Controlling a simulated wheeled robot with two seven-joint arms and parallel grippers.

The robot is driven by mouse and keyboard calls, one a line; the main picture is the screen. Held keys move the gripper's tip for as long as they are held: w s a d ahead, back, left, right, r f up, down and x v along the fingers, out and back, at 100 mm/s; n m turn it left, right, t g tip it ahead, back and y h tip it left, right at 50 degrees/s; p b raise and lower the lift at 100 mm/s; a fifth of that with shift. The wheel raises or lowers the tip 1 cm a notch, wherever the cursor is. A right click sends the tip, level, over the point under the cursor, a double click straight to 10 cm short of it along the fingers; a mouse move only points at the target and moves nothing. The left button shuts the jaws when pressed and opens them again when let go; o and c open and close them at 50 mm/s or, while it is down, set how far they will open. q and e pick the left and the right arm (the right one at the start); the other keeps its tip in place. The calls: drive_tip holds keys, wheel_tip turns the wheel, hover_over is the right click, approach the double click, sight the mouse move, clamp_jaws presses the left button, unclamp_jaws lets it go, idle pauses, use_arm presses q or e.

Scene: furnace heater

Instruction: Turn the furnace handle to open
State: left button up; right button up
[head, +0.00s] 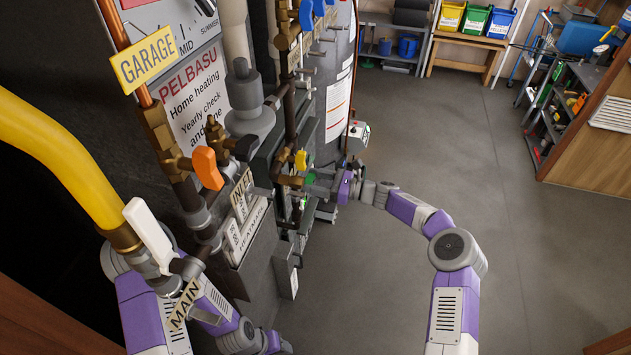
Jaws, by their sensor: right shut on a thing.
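The furnace pipework stands along the left, with several coloured valve handles. A yellow handle (301,160) and a small green handle (310,177) sit near its middle. My right gripper (306,183) reaches in from the right and is shut on a handle at this spot, which looks like the green one. The fingers are small and partly hidden among the pipes. An orange handle (207,168) and a white handle (148,236) are nearer to me, both apart from the gripper. My left arm is low at the left, behind the MAIN tag; its gripper is not visible.
A thick yellow pipe (60,145) and the GARAGE sign (146,60) stand at the near left. Blue handles (307,14) are higher up. The grey floor (450,140) to the right is clear. A bench with coloured bins (474,22) stands at the back.

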drive_tip(key=shift+f+n, duration=0.1)
drive_tip(key=shift+n, duration=0.2)
drive_tip(key=n+b, duration=0.2)
drive_tip(key=n, duration=0.1)
drive_tip(key=shift+s+b, duration=0.1)
drive_tip(key=shift+b, duration=0.2)
drive_tip(key=shift+n+b, duration=0.95)
drive_tip(key=shift+n, duration=0.65)
drive_tip(key=o, duration=1.1)
drive_tip(key=shift+c, duration=0.2)
drive_tip(key=p+v, duration=0.1)
drive_tip(key=v, duration=0.6)
drive_tip(key=shift+d+p, duration=0.25)
drive_tip(key=shift+p, duration=0.05)
